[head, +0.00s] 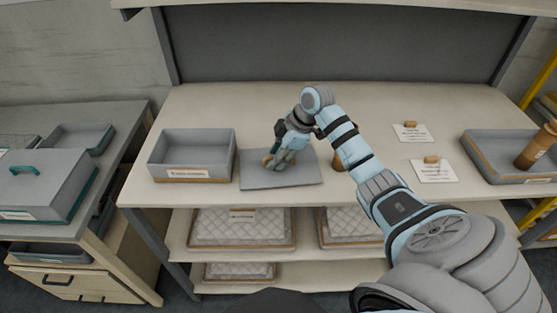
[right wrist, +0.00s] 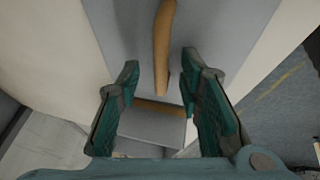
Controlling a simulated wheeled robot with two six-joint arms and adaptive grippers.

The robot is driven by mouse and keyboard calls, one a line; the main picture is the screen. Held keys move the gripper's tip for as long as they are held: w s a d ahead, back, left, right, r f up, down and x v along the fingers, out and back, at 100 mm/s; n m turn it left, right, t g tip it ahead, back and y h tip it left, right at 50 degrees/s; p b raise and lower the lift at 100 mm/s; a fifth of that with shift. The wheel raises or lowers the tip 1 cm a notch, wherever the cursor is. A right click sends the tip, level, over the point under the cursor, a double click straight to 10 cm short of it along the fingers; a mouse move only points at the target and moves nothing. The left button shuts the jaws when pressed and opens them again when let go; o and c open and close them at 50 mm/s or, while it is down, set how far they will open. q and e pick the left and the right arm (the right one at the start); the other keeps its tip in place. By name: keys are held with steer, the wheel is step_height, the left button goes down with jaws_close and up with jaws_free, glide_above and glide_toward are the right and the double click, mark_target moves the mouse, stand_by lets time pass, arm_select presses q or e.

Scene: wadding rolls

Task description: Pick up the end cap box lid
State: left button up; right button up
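The lid (head: 305,179) is a flat grey panel lying on the table, just right of an open grey box (head: 192,177) with a label on its front. In the right wrist view the lid's grey surface (right wrist: 205,35) carries a long brown handle (right wrist: 163,45). My right gripper (head: 276,160) is over the lid in the head view and covers part of it. In the right wrist view its two teal fingers (right wrist: 160,65) are spread apart, with the handle between them and a gap on each side. My left gripper is not in view.
A tray (head: 510,170) with a brown cylinder (head: 537,146) stands at the right. Two cards (head: 411,135) lie left of it. A closed grey box with a teal handle (head: 24,170) is on the left table. Quilted white pads (head: 242,227) sit on lower shelves.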

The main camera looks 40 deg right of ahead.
steer(key=shift+s+r, duration=0.1)
steer(key=shift+s, duration=0.05)
steer(key=shift+c, duration=0.2)
steer(key=c, duration=0.3)
jaws_close()
